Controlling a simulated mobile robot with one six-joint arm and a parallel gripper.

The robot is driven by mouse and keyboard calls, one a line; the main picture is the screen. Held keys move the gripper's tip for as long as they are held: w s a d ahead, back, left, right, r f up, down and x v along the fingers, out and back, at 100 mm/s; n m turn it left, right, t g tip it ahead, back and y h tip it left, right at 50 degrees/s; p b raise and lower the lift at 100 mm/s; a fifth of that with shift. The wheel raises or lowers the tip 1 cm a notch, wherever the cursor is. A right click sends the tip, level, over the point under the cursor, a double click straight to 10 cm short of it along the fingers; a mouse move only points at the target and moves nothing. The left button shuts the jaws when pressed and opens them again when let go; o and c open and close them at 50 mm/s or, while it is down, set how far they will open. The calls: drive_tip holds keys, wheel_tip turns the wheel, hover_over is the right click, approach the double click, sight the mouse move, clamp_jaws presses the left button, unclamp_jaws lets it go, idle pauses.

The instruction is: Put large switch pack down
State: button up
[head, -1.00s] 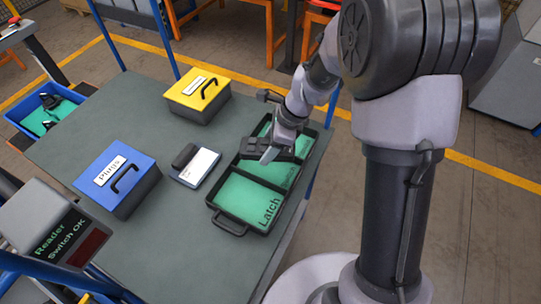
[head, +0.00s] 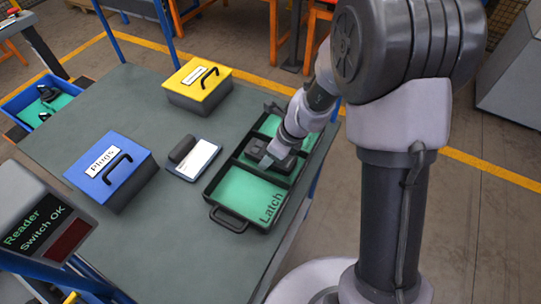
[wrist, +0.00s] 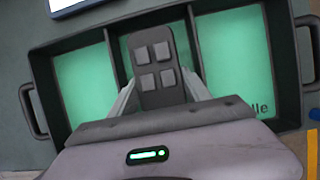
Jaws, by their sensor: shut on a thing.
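The large switch pack is a dark grey block with several raised square buttons. It shows in the wrist view (wrist: 153,65) between the fingers of my gripper (wrist: 157,90), which is shut on it. In the head view my gripper (head: 269,158) is low at the middle compartment of the black tray (head: 208,192), and the pack (head: 284,162) is partly hidden by it. The tray has green floors and three compartments. The pack lies over or in the middle one; I cannot tell whether it touches the floor. The near compartment reads "Latch" and looks empty.
A blue "Plugs" box (head: 110,168), a yellow-lidded box (head: 198,85) and a white card device (head: 194,158) stand left of the tray on the grey table (head: 170,225). The reader (head: 40,225) shows "Switch OK". A blue bin (head: 43,103) is at far left.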

drive_tip(key=shift+f, duration=0.2)
drive_tip(key=o, duration=1.5)
drive_tip(key=shift+r, duration=0.15)
